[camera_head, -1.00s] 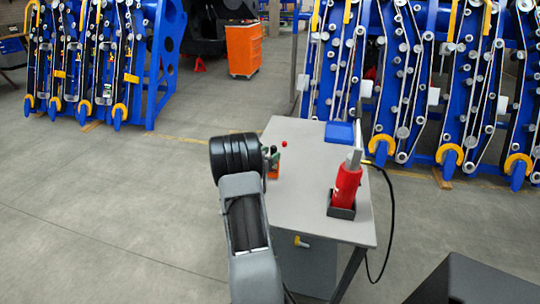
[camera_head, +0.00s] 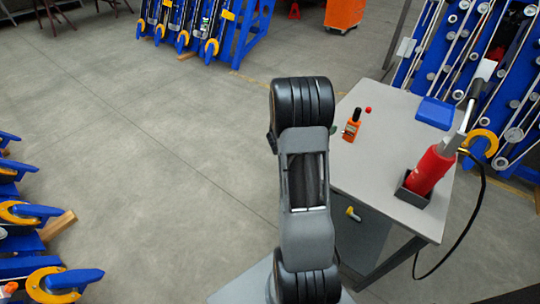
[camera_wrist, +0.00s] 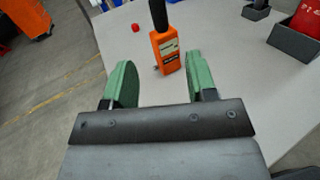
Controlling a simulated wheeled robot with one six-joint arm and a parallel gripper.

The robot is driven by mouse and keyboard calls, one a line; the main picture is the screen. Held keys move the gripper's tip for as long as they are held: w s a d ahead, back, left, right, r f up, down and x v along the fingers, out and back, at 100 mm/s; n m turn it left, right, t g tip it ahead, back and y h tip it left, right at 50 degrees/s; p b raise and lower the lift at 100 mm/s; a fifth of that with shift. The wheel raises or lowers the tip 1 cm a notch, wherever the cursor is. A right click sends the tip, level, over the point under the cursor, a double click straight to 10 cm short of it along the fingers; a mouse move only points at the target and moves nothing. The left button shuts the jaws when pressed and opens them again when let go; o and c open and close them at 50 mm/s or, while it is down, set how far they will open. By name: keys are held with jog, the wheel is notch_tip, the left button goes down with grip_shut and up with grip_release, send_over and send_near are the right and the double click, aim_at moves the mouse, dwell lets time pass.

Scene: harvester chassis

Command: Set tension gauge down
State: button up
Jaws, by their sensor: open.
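The tension gauge, an orange hand-held device with a black top (camera_head: 352,126), stands on the grey table near its left edge. In the wrist view the gauge (camera_wrist: 167,50) is just ahead of my gripper (camera_wrist: 160,80). The two green fingers are wide apart with nothing between them, and the gauge appears a little beyond their tips. In the head view my own arm hides most of my gripper. The gauge's small display and label face the wrist camera.
On the grey table (camera_head: 385,150) are a small red object (camera_head: 368,110), a blue block (camera_head: 435,113) and a red tool (camera_head: 430,170) in a dark holder (camera_head: 411,190). A black cable hangs off the right side. Blue roller frames (camera_head: 475,75) stand behind.

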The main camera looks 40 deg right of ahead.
jog(key=s+a+r+m+t+y, duration=0.1)
jog(key=a+m+y, duration=0.4)
jog(key=a, duration=0.7)
jog(key=s+a+r+m+t+y, duration=0.1)
jog(key=s+a+m+t+y, duration=0.2)
jog(key=a, duration=1)
jog(key=s+a+r+m+t+y, duration=0.1)
jog(key=s+a+r+m+y, duration=0.1)
jog(key=a+m+y, duration=0.6)
jog(key=a+y, duration=0.2)
jog(key=a, duration=0.2)
jog(key=shift+s+a+t, duration=0.25)
jog(key=shift+s+t, duration=0.15)
notch_tip(320, 180, up, 8)
jog(key=p, duration=0.7)
jog(key=shift+s+t, duration=0.15)
jog(key=shift+t, duration=0.15)
jog(key=shift+c, duration=0.9)
